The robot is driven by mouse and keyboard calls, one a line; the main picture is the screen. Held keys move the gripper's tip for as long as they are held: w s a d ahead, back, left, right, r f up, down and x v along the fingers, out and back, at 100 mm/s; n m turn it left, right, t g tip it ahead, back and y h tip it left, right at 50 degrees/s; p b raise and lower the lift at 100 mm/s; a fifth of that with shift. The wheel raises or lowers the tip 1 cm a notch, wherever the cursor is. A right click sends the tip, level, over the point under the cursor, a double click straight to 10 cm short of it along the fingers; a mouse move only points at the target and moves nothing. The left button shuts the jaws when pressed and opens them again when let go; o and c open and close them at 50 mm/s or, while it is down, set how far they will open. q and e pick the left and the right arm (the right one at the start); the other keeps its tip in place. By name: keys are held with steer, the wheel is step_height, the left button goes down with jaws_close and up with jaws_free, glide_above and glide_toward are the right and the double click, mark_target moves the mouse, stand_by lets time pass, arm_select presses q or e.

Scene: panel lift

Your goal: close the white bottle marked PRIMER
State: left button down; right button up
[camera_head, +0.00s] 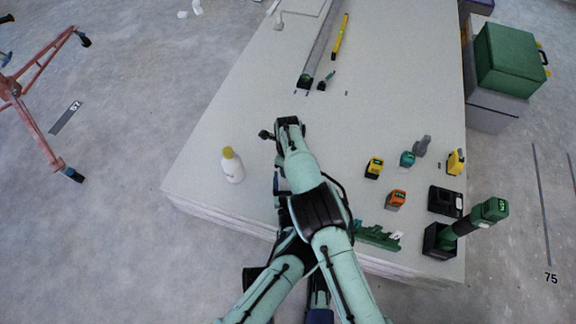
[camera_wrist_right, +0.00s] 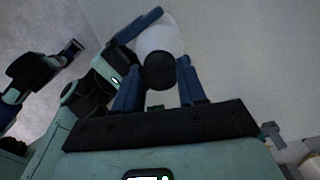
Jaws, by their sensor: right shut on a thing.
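In the right wrist view a white bottle (camera_wrist_right: 160,38) is seen end-on, with a dark round cap (camera_wrist_right: 160,73) at its near end. My right gripper (camera_wrist_right: 158,86) is shut with its two blue fingers on either side of this cap. My left gripper (camera_wrist_right: 122,50) is beside the bottle, one blue finger along its upper left side; whether it grips the bottle is unclear. In the head view my arms hide this bottle and most of both grippers. Another white bottle, with a yellow cap (camera_head: 228,153), stands upright on the table to the left. I cannot read PRIMER on either bottle.
The pale table (camera_head: 215,115) has free room left of my arms. To the right are a yellow-topped item (camera_head: 374,167), a teal one (camera_head: 407,159), an orange one (camera_head: 396,199), a black charger (camera_head: 445,201) and a green drill (camera_head: 470,222). A yellow level (camera_head: 340,37) lies farther back.

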steer(key=m, duration=0.9)
steer(key=shift+m, duration=0.3)
steer(key=o, duration=1.2)
steer(key=shift+c, duration=0.2)
steer(key=shift+r, duration=2.25)
steer(key=shift+c, duration=0.5)
